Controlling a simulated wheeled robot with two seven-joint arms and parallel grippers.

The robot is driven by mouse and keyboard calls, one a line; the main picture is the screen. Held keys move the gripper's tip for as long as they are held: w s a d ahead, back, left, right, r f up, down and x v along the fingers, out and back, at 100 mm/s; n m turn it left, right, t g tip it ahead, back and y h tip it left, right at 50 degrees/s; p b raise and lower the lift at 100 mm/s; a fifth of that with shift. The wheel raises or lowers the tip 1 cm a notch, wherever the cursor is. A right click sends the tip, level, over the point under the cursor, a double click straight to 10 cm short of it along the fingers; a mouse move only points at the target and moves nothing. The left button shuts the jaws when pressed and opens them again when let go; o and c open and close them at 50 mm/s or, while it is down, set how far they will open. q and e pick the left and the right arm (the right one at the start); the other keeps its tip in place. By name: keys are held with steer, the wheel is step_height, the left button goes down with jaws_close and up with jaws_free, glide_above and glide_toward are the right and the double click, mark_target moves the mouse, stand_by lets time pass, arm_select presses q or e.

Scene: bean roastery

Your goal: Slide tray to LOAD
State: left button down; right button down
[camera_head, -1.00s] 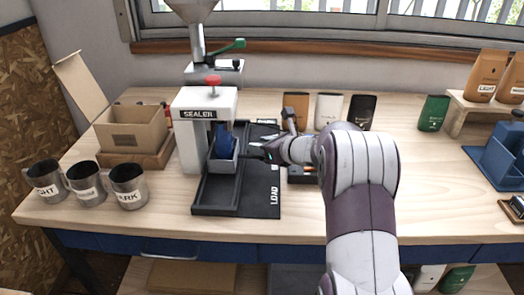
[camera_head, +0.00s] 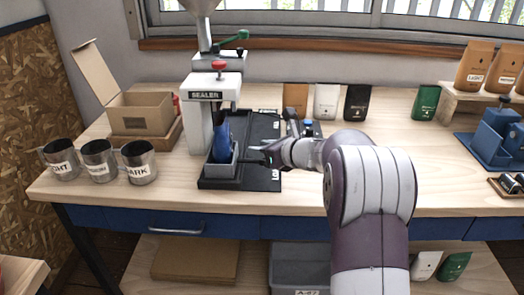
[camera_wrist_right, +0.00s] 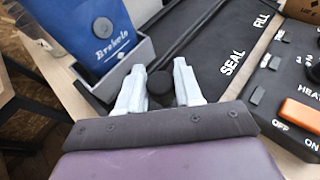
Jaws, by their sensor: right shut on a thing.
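The grey tray (camera_head: 221,171) sits at the near end of the black slide base (camera_head: 262,140), beside the LOAD lettering (camera_head: 276,172). A blue bag (camera_head: 221,143) stands in it and leans slightly; the bag also shows in the right wrist view (camera_wrist_right: 90,32). My right gripper (camera_head: 267,155) is at the tray's right side. In the wrist view its fingers (camera_wrist_right: 160,88) are shut on the tray's dark round knob (camera_wrist_right: 160,82). The tray wall (camera_wrist_right: 133,58) shows just beyond them. My left gripper is out of view.
The white sealer (camera_head: 205,110) stands behind and left of the tray. Several metal mugs (camera_head: 139,165) stand at left near the table edge. A control box with an orange switch (camera_wrist_right: 298,112) is right of the slide base. Upright bags (camera_head: 327,101) line the back.

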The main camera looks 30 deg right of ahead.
steer(key=shift+s+a+f, duration=0.1)
steer(key=shift+f, duration=0.1)
steer(key=c, duration=0.8)
jaws_free()
steer(key=shift+s+a+r, duration=0.1)
steer(key=shift+s+r, duration=0.1)
steer(key=shift+s, duration=0.1)
steer(key=v, duration=1.2)
steer(key=shift+p, duration=0.45)
steer(key=shift+s+r, duration=0.1)
steer(key=shift+s, duration=0.05)
